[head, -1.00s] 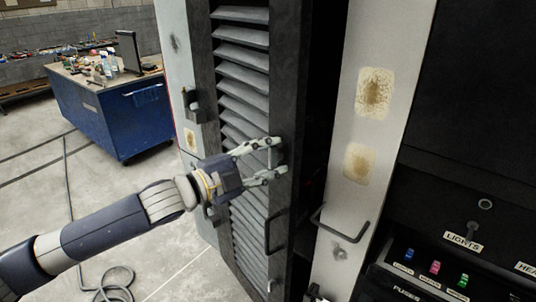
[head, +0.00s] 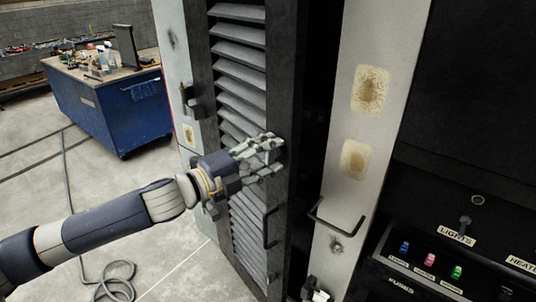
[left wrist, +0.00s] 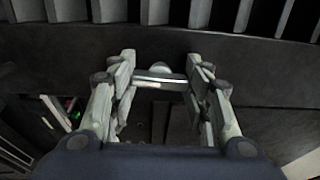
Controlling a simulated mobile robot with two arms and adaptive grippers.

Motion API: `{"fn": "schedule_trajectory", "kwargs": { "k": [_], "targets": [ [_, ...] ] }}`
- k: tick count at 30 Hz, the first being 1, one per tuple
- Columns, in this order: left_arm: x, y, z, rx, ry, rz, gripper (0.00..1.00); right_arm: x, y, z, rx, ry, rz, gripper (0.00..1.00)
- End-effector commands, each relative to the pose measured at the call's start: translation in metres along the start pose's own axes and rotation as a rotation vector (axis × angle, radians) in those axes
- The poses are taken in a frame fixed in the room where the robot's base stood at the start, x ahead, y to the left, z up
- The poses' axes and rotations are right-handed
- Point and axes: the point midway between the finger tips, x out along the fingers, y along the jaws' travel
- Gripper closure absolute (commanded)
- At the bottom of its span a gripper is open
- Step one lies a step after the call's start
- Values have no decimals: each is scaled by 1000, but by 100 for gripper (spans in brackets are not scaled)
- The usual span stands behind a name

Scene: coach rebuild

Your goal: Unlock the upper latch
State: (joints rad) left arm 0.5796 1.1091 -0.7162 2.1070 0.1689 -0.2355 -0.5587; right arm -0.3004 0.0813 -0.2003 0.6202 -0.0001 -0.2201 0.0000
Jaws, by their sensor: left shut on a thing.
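My left gripper (head: 270,156) reaches in from the left to the dark frame of the louvred door (head: 240,65). In the left wrist view the left gripper (left wrist: 160,84) is shut on the upper latch (left wrist: 158,76), a short bright metal bar between its fingertips. In the head view the fingers mostly hide this latch, so its lock state cannot be told. A small pale jointed piece at the bottom edge looks like part of my right gripper (head: 316,291); its fingers cannot be made out.
A black door handle (head: 268,228) sits below the left gripper. Another bar handle (head: 333,218) is on the pale panel. A control panel with switches (head: 430,260) stands at right. A blue workbench (head: 115,105) is at back left, with open floor before it.

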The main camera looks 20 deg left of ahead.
Motion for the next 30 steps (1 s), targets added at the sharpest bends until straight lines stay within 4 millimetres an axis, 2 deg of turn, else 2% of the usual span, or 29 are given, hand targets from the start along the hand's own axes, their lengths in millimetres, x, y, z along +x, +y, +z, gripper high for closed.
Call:
{"fn": "schedule_trajectory", "kwargs": {
  "k": [1, 6, 7, 9, 10, 23, 30],
  "targets": [
    [0, 0, 7, 23, -17, 5, 79, 0, 0, 0, 0, 0, 0, 44],
    [-1, 0, 8, 24, -19, 4, 79, 0, 0, 0, 0, 0, 0, 44],
    [-1, 0, 8, 24, -19, 4, 49, 0, 0, 0, 0, 0, 0, 44],
    [-1, 0, 8, 25, -19, 4, 36, 0, 0, 0, 0, 0, 0, 44],
    [-1, 0, 8, 25, -20, 4, 34, 0, 0, 0, 0, 0, 0, 44],
    [-2, 0, 4, 13, -10, 2, 34, 0, -1, -1, 1, 1, -1, 44],
    [-18, 2, 4, 10, -11, 5, 34, 0, -1, 0, 1, 1, -1, 44]
  ]
}}
